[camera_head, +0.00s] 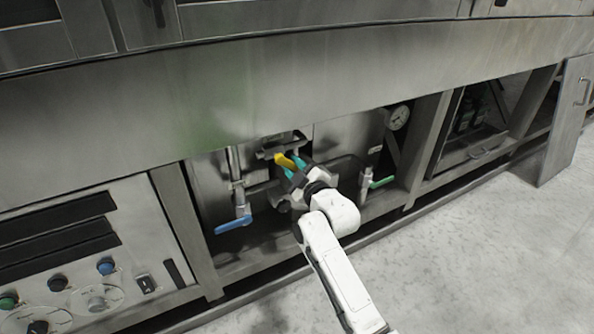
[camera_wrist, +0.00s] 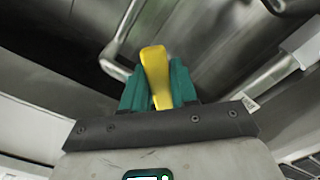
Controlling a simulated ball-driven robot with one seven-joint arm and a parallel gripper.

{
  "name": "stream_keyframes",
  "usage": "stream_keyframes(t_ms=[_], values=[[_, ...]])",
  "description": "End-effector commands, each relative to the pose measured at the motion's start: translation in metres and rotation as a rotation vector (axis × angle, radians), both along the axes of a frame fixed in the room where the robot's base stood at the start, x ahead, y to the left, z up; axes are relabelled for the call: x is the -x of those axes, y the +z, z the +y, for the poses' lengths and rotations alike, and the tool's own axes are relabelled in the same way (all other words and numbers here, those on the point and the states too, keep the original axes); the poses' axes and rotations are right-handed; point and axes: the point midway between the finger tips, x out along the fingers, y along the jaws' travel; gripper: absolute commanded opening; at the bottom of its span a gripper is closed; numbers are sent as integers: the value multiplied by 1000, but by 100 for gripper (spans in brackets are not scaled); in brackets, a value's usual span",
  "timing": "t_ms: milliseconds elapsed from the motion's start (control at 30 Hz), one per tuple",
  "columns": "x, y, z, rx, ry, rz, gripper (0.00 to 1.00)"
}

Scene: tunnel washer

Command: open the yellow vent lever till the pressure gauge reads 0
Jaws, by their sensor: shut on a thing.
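The yellow vent lever (camera_head: 286,161) is in the open bay under the machine's front panel. My gripper (camera_head: 291,165) has its teal fingers closed on either side of it. In the wrist view the lever (camera_wrist: 156,72) stands up between the two teal fingers (camera_wrist: 158,88), its rounded end rising past their tips. The lever's pivot is hidden. The pressure gauge (camera_head: 398,117) is a round white dial at the bay's upper right. Its needle is too small to read.
A blue-handled valve (camera_head: 233,225) on a vertical pipe is left of my gripper, and a green-handled valve (camera_head: 382,182) is to the right. A control panel (camera_head: 88,262) stands at the left. A detached-looking grey door panel (camera_head: 566,120) is at the right. The floor (camera_head: 480,260) in front is clear.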

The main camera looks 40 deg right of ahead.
Motion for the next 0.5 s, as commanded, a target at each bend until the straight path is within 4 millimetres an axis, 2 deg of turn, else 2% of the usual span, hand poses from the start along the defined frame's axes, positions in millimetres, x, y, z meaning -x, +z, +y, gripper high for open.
stream_keyframes(t_ms=[200, 500], values=[[0, 4, 2, 88, 1, 26, 0], [-1, 6, 4, 129, 0, 37, 0]])
